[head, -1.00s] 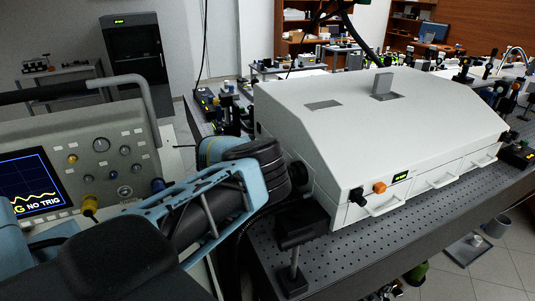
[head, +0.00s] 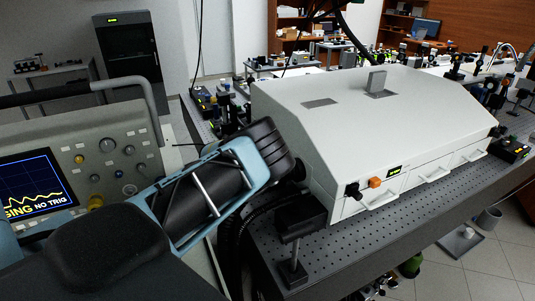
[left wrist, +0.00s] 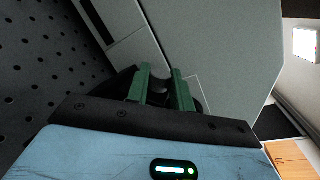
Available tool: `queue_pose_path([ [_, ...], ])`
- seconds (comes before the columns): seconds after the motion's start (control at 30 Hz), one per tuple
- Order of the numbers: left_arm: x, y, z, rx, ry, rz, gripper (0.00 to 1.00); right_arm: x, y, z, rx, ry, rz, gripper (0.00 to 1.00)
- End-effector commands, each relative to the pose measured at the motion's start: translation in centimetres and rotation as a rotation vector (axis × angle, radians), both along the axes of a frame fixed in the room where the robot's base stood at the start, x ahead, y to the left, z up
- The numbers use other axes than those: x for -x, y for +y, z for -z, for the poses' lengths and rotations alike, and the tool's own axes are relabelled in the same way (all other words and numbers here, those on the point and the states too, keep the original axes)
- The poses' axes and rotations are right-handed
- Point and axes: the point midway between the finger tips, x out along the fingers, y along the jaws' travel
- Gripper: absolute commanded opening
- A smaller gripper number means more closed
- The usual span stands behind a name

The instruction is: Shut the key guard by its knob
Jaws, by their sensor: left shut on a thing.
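In the left wrist view, my left gripper (left wrist: 160,88) has its two green fingers closed on a small dark round knob (left wrist: 160,80), close to the pale grey housing. Black parts show on both sides of the fingers. The guard's outline is mostly hidden there, so I cannot tell its angle. In the head view, my left arm reaches to the left end of the white laser housing (head: 340,125). My fingers are hidden there behind the dark wrist. A black fitting (head: 352,190) and an orange button (head: 374,183) sit on the housing's front. My right gripper is not in view.
The housing stands on a perforated optical table (head: 340,250). A black post-mounted block (head: 300,222) stands near the table's left corner, close to my arm. An oscilloscope (head: 85,165) on a cart is at the left. Bare table lies along the housing's front.

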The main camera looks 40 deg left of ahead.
Motion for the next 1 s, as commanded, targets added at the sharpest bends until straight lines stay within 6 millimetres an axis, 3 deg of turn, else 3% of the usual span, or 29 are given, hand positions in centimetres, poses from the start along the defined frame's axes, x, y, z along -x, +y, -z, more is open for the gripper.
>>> queue_pose_path([
  [0.37, 0.0, 0.0, 0.0, -0.014, -0.007, 0.000, 0.00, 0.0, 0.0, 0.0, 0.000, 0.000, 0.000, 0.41],
  [0.4, 0.0, 0.0, 0.0, -0.014, -0.007, 0.000, 0.27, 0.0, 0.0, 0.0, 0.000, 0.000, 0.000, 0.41],
  [0.47, 0.0, 0.0, 0.0, -0.013, -0.006, -0.001, 0.32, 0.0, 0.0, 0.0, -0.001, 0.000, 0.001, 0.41],
  [0.77, 0.2, 0.0, 0.0, -0.013, -0.006, -0.001, 0.32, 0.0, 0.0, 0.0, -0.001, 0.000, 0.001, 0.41],
  [1.0, 2.5, 0.7, -0.3, -0.014, -0.004, -0.003, 0.32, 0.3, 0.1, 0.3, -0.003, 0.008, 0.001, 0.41],
])
